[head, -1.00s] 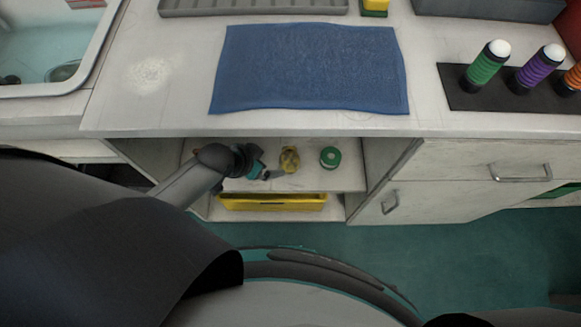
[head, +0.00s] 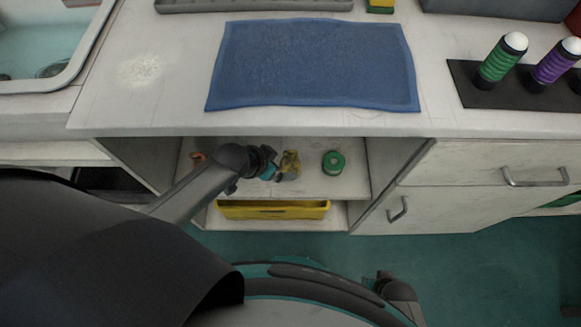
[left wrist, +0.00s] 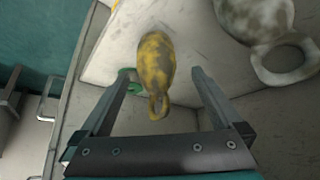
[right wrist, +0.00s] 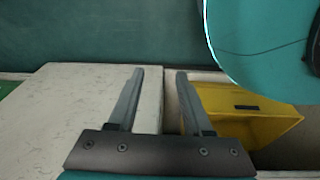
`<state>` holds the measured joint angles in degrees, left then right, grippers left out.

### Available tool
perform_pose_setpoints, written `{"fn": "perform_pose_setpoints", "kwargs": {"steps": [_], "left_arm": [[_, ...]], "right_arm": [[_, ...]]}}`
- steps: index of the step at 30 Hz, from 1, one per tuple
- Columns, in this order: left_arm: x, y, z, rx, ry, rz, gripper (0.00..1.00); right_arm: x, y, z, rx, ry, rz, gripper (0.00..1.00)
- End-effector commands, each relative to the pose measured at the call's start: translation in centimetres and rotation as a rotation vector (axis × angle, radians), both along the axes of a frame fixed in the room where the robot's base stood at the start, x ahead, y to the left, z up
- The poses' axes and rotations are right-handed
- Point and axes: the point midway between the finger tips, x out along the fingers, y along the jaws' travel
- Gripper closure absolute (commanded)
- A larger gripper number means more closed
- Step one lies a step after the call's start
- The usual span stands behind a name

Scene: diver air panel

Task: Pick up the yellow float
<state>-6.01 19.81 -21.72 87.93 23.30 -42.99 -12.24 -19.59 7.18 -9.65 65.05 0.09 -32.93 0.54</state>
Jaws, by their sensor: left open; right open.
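The yellow float (head: 291,161), mottled with grey and with a ring at one end, is on the open shelf under the counter. In the left wrist view the float (left wrist: 157,60) shows between the spread fingers, its ring towards the palm. My left gripper (head: 277,173) is open beside the float, on its left in the head view; its fingers (left wrist: 168,72) are not closed on it. Whether a finger touches it I cannot tell. My right gripper (right wrist: 160,74) is open and empty, low near the cabinet front.
A green roll (head: 333,162) stands right of the float. A grey-white mottled float (left wrist: 256,22) lies close by in the left wrist view. A yellow bin (head: 274,209) is below the shelf. The counter with its blue mat (head: 313,65) overhangs the shelf.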

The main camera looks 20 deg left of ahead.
Motion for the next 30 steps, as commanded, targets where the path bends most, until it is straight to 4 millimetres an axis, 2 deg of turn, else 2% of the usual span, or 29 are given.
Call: {"fn": "perform_pose_setpoints", "kwargs": {"steps": [17, 30], "left_arm": [[1.0, -0.8, -1.9, -0.001, 0.000, -0.001, 0.00], [2.2, -1.9, -4.0, 0.000, -0.001, 0.000, 0.00]], "right_arm": [[1.9, 1.6, 1.8, 0.016, -0.003, -0.002, 0.50], [3.8, 3.1, 5.2, 0.034, -0.011, -0.005, 0.50]]}}
